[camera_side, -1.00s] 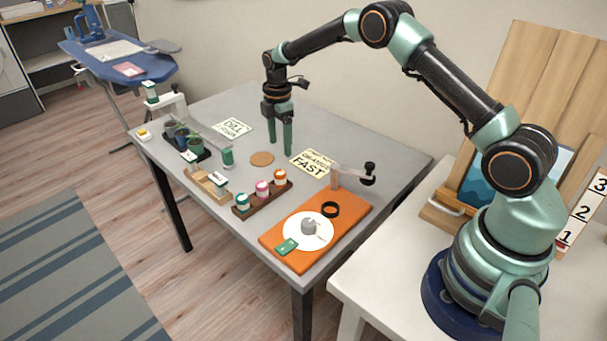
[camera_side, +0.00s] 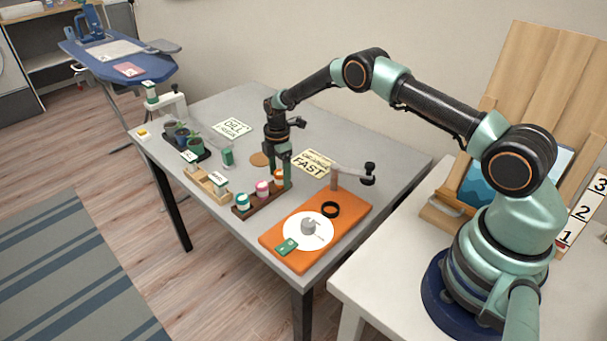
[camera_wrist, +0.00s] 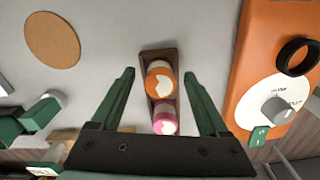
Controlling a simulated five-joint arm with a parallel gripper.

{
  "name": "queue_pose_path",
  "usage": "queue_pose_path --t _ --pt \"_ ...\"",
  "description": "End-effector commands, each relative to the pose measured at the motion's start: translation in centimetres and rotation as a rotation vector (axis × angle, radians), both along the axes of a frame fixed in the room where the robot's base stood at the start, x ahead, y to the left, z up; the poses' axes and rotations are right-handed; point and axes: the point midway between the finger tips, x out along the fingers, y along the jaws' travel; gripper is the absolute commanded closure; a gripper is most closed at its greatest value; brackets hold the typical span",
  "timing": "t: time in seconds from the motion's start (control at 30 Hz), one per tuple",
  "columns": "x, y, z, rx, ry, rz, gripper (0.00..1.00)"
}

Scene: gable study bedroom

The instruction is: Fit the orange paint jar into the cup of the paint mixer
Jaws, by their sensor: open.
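The orange paint jar (camera_side: 279,176) stands at the right end of a dark wooden rack, with a pink jar (camera_side: 262,188) and a teal jar (camera_side: 243,201) beside it. In the wrist view the orange jar (camera_wrist: 159,79) lies between the fingers, with the pink jar (camera_wrist: 164,119) below it. My gripper (camera_side: 279,168) is open above the rack's right end, a green finger on each side of the orange jar; in the wrist view (camera_wrist: 163,92) neither finger visibly touches it. The paint mixer is an orange board (camera_side: 351,212) with a white dial and a black ring cup (camera_side: 331,209).
The table's back middle is clear.

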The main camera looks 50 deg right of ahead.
Motion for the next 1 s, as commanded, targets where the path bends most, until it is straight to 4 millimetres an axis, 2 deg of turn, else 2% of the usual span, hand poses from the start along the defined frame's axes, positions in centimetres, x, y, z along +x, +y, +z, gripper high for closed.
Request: queue_pose_path --t 0.23,0.27,0.3,0.43,0.47,0.77,1.0 --pt "0.0 0.0 -0.2 0.0 0.0 0.0 0.22" --pt "0.0 0.0 -0.2 0.0 0.0 0.0 0.3" --pt "0.0 0.0 -0.2 0.0 0.0 0.0 0.45" --pt "0.0 0.0 -0.2 0.0 0.0 0.0 0.95" --pt "0.0 0.0 -0.1 0.0 0.0 0.0 1.0" --pt "0.0 0.0 0.0 0.0 -0.001 0.0 1.0" --pt "0.1 0.0 1.7 -0.001 -0.004 0.0 1.0"
